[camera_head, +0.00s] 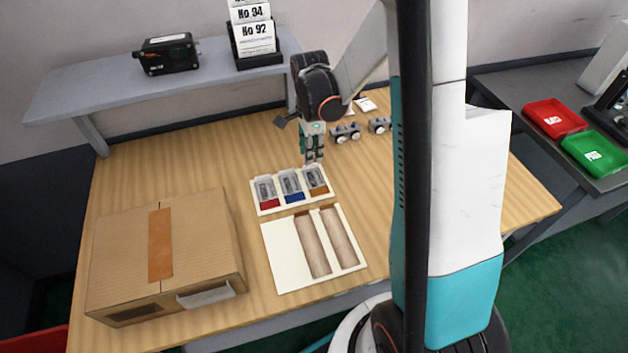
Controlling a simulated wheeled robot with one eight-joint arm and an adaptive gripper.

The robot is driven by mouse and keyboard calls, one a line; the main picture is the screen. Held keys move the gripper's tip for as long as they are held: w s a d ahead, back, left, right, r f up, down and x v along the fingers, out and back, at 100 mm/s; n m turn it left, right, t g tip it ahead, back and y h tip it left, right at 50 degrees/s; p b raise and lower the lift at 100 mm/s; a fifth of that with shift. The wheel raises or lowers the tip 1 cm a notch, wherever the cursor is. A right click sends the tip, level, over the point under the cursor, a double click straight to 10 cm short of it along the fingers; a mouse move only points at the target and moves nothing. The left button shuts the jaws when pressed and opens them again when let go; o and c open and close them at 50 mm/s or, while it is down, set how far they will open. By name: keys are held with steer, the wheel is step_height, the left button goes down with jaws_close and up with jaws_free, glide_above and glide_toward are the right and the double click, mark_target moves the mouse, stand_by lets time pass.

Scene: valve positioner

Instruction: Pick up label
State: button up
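My gripper (313,158) points down over the back right edge of a white tray (262,206) with three compartments. It is too small here to tell whether its fingers are apart or hold anything. Which item is the task's label is not clear. White cards (257,38) printed "No 94" and "No 92" stand in a black holder (261,61) on the shelf. A small white piece (365,104) lies on the table behind my gripper, partly near my arm. The tray compartments hold grey items with red, blue and orange parts.
A cardboard box (200,235) stands at the left. A white board (283,262) with two brown strips lies in front of the tray. Small grey fittings (345,133) sit right of my gripper. Red (556,118) and green (595,153) bins are on the right table. A black device (167,54) sits on the shelf.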

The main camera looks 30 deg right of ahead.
mark_target(311, 169)
steer(key=shift+w+d+f+b, duration=0.1)
steer(key=shift+f+b, duration=0.55)
steer(key=shift+f, duration=0.7)
steer(key=shift+w+d+f+b, duration=0.1)
steer(key=shift+f+b, duration=0.55)
steer(key=shift+f, duration=0.7)
steer(key=shift+r, duration=0.1)
steer(key=shift+c, duration=0.6)
jaws_close()
